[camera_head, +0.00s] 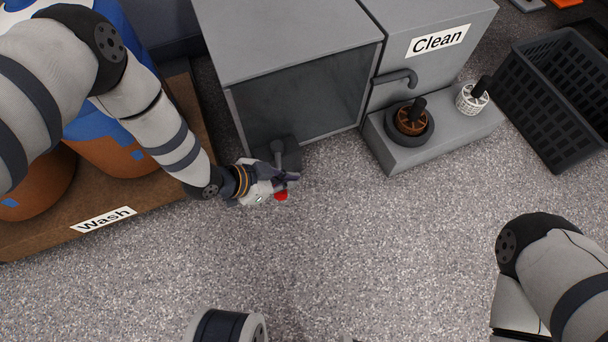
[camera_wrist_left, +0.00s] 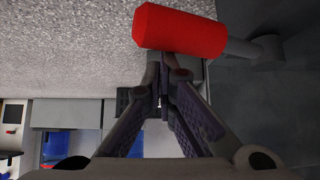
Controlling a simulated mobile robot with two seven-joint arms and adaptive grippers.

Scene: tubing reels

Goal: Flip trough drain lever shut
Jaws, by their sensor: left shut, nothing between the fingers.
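The drain lever has a red handle (camera_head: 281,196) and a grey stem (camera_head: 278,152) at the lower front of the grey trough (camera_head: 290,35). In the head view, only a small part of the red handle shows beside my left gripper (camera_head: 292,177). In the left wrist view the thick red handle (camera_wrist_left: 178,30) lies across the top, joined to a grey stem on its right. My left gripper (camera_wrist_left: 162,72) is shut and empty, its fingertips right by the handle; I cannot tell if they touch it. My right gripper is out of view.
A "Clean" grey unit (camera_head: 440,75) with a ledge holding small reels (camera_head: 411,121) stands to the right. A black basket (camera_head: 560,95) stands beyond it. A brown "Wash" platform (camera_head: 150,190) with orange-brown reels is at left. The speckled floor in front is clear.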

